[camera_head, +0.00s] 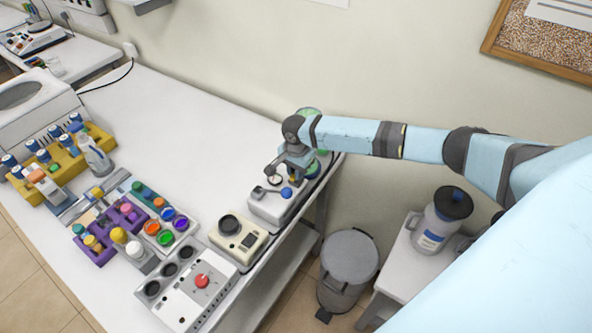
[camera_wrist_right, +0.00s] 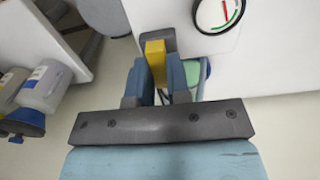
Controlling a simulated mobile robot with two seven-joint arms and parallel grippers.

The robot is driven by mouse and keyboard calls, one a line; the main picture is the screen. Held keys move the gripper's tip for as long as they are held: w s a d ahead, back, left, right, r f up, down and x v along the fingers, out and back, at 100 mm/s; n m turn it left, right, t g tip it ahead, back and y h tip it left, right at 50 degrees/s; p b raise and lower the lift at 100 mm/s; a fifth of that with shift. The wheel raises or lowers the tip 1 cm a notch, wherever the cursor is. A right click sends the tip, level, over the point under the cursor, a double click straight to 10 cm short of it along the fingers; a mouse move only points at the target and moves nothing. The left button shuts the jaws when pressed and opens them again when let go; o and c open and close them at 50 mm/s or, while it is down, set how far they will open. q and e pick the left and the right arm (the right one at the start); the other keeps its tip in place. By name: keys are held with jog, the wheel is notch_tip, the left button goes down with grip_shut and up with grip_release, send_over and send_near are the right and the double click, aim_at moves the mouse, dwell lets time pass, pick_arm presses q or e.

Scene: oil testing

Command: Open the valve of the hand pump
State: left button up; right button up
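The hand pump (camera_head: 272,207) is a pale box with a blue knob on its front and a round gauge. It stands near the right end of the long white table in the head view. The pump's gauge (camera_wrist_right: 217,14) shows at the top of the wrist view, with red and green marks. My right gripper (camera_head: 282,173) is over the back of the pump. In the wrist view, its two fingers (camera_wrist_right: 160,78) are on either side of a yellow valve handle (camera_wrist_right: 155,56), which fills the gap between them. My left gripper is in neither view.
A beige device (camera_head: 238,237) with a black dial and a white box with a red knob (camera_head: 201,281) stand nearer the front. Vials in purple and yellow racks are at the left. A grey bin (camera_head: 349,262) and a jug (camera_head: 441,222) on a low stand are beyond the table's right edge.

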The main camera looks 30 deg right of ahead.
jog(key=shift+n, duration=0.3)
grip_shut()
jog(key=n, duration=0.3)
jog(key=shift+n, duration=0.3)
jog(key=n, duration=1)
jog(key=shift+n, duration=1.9)
jog(key=o, duration=0.8)
grip_release()
